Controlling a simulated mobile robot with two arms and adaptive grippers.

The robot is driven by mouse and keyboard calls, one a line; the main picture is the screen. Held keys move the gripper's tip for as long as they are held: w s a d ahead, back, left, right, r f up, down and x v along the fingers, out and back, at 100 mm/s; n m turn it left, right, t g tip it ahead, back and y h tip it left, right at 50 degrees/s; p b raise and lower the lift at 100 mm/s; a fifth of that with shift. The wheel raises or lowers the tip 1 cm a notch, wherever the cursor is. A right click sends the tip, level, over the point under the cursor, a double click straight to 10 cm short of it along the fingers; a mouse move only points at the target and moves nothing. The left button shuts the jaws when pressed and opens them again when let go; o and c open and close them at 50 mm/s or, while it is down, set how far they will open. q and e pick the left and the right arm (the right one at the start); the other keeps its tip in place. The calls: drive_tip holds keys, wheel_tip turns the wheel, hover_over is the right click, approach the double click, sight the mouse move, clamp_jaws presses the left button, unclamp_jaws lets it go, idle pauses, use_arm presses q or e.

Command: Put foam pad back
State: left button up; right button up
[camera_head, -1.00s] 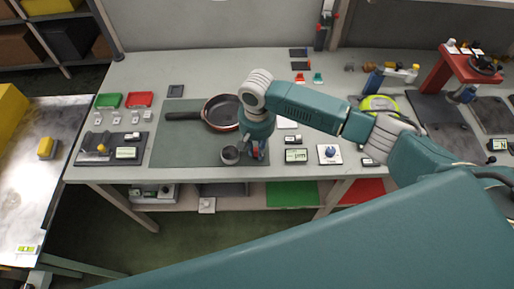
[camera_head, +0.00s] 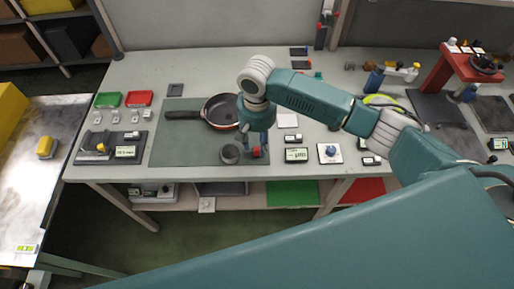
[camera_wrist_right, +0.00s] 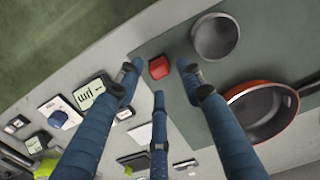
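A small red block (camera_head: 257,151), possibly the foam pad, rests near the right edge of the grey-green mat (camera_head: 180,150). In the right wrist view the red block (camera_wrist_right: 159,67) shows between the spread fingers, with visible gaps on both sides. My right gripper (camera_head: 254,147) points down over it. In the wrist view its blue fingers (camera_wrist_right: 158,76) are open and nothing is held. I cannot tell how high the fingertips are above the mat. My left gripper is not in view.
A grey metal cup (camera_head: 230,154) stands just left of the red block. A black-and-orange pan (camera_head: 221,112) lies behind on the mat. A display box (camera_head: 297,155) and a dial box (camera_head: 330,153) stand right of the mat. A white square (camera_head: 287,120) lies behind them.

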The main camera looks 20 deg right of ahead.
sight(257, 149)
wheel_tip(257, 149, up, 9)
drive_tip(key=shift+f+b, duration=0.15)
drive_tip(key=shift+b, duration=0.3)
drive_tip(key=s+a+f+n+t+y, duration=0.25)
drive_tip(key=s+a+f+n, duration=0.25)
drive_tip(key=s+a+f, duration=0.5)
drive_tip(key=s+d+t+h, duration=0.1)
drive_tip(key=s+d+h, duration=0.1)
drive_tip(key=s+d, duration=1.3)
wheel_tip(257, 149, down, 29)
drive_tip(key=g+b, duration=0.1)
drive_tip(key=b, duration=0.1)
drive_tip(key=s+d+f, duration=0.1)
drive_tip(key=s+f, duration=0.8)
drive_tip(key=s+d+f+g+b, duration=0.1)
drive_tip(key=s+d+f, duration=0.1)
drive_tip(key=s+f, duration=0.6)
drive_tip(key=shift+s+d+f+n, duration=0.3)
drive_tip(key=shift+s+f, duration=0.1)
drive_tip(key=shift+f, duration=0.05)
